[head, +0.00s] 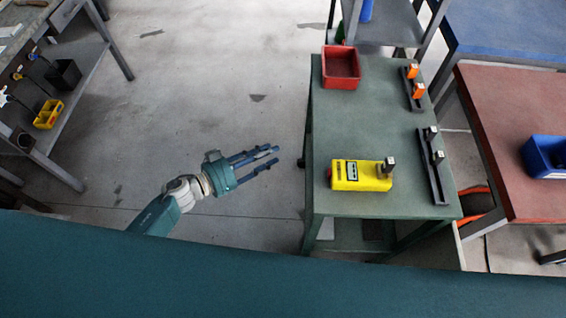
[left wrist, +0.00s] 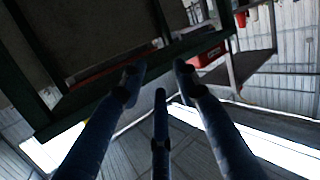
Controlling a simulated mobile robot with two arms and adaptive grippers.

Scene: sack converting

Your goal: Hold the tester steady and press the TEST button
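The yellow tester (head: 343,181) lies on the green-topped table (head: 360,120) near its front edge. It has a dark-framed panel on its left part and a dark post with a light grey cap at its right end. I cannot make out which part is the TEST button. My left gripper (head: 272,157) is open and empty, over the floor left of the table, clear of the tester. In the left wrist view, its three fingers (left wrist: 158,85) are spread with nothing between them. The tester is not visible in that view. My right gripper is not in view.
A red bin (head: 341,83) sits at the table's far left corner. Dark racks with orange (head: 417,90) and dark pieces (head: 437,157) line the right side. A red-topped bench (head: 515,120) holds a blue bin (head: 538,158). Floor left of the table is clear.

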